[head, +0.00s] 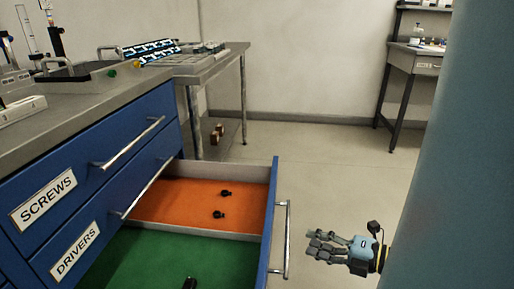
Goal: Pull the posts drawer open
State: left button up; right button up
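An open drawer (269,215) juts out of the blue cabinet below the drawer labelled DRIVERS. Its front label faces away, so I cannot read whether it says posts. Inside are an orange section (175,203) and a green section (150,262), with several small black parts lying in them. Its metal bar handle (287,240) stands on the outer right face of the front. My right gripper (312,248) is to the right of the handle, fingers pointing left at it, apart from it; the fingers look parted and empty. My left gripper is not in view.
The SCREWS drawer (85,170) and DRIVERS drawer (125,190) above are shut, with bar handles. The grey bench top (60,120) carries instruments. A side table (215,65) stands behind, another desk (412,62) at far right. The floor right of the drawer is clear.

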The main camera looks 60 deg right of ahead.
jog(key=s, duration=0.4)
jog(key=shift+r, duration=0.4)
jog(key=shift+w, duration=0.1)
jog(key=w+a+f+m+g+h, duration=0.1)
jog(key=a+f+m+g, duration=0.3)
jog(key=f, duration=0.5)
jog(key=w+a+f+m+g+h, duration=0.15)
jog(key=a+f+m, duration=0.25)
jog(key=a+f, duration=0.4)
jog(key=s+a+f+m+g+y, duration=0.1)
jog(key=s+a+f+m+g, duration=0.2)
jog(key=s+f+m+g, duration=0.2)
jog(key=s+a+f+m+g, duration=0.3)
jog(key=s+f+m+g, duration=0.2)
jog(key=s, duration=0.7)
jog(key=shift+f+y, duration=0.35)
jog(key=shift+f, duration=0.45)
